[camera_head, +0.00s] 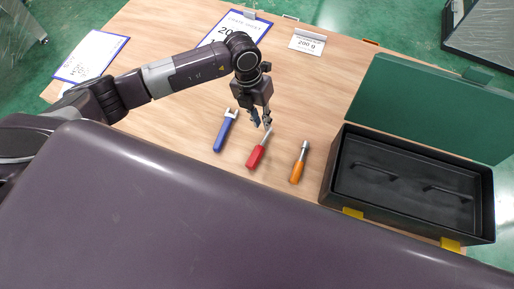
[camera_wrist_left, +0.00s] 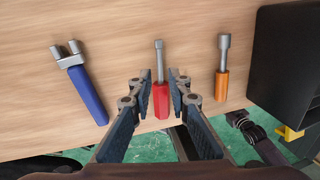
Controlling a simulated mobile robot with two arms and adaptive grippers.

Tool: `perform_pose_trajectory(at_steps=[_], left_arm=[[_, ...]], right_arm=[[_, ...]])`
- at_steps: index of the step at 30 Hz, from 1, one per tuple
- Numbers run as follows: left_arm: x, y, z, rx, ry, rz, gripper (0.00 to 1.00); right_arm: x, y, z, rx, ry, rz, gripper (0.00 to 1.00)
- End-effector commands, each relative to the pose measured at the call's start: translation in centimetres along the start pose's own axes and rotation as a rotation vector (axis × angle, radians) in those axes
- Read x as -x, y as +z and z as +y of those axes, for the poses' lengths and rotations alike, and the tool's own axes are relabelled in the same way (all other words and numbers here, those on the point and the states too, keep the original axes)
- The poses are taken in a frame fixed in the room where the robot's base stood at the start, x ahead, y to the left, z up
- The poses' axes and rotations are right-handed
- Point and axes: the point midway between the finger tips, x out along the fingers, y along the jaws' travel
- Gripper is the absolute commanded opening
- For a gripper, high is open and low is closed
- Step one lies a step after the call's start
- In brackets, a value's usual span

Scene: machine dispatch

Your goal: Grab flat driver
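A red-handled driver (camera_head: 257,155) with a metal shaft lies on the wooden table, between a blue tool and an orange tool; it also shows in the left wrist view (camera_wrist_left: 160,98). Its tip is too small to read for certain as flat. My left gripper (camera_head: 262,123) points down over the shaft end of the red driver. In the left wrist view the gripper (camera_wrist_left: 160,80) is open, with one finger on each side of the red driver and gaps between. It holds nothing.
A blue wrench (camera_head: 220,135) lies left and an orange-handled driver (camera_head: 298,168) lies right. An open dark toolbox (camera_head: 327,172) with a green lid (camera_head: 425,100) stands at the right.

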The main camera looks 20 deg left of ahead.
Motion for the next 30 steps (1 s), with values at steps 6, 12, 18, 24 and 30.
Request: perform_pose_trajectory(at_steps=[6, 12, 18, 24, 30], left_arm=[[-2.3, -0.2, 0.2, 0.001, 0.011, 0.007, 0.17], [-5.0, -0.5, 0.1, 0.001, 0.008, 0.008, 0.17], [-7.3, -0.4, 0.1, -0.001, 0.007, 0.005, 0.17], [-7.5, -0.4, 0.1, -0.002, 0.007, 0.003, 0.17], [-7.5, -0.4, 0.1, -0.001, 0.007, 0.003, 0.0]], right_arm=[[0.5, 0.0, -0.1, 0.0, -0.001, 0.0, 0.4], [1.8, -0.1, -0.1, 0.0, -0.001, 0.0, 0.4], [1.9, -0.2, -0.1, 0.0, -0.001, 0.0, 0.4], [1.8, -0.2, 0.0, -0.001, -0.001, 0.001, 0.4], [1.8, -0.2, 0.0, -0.001, -0.001, 0.001, 0.4]])
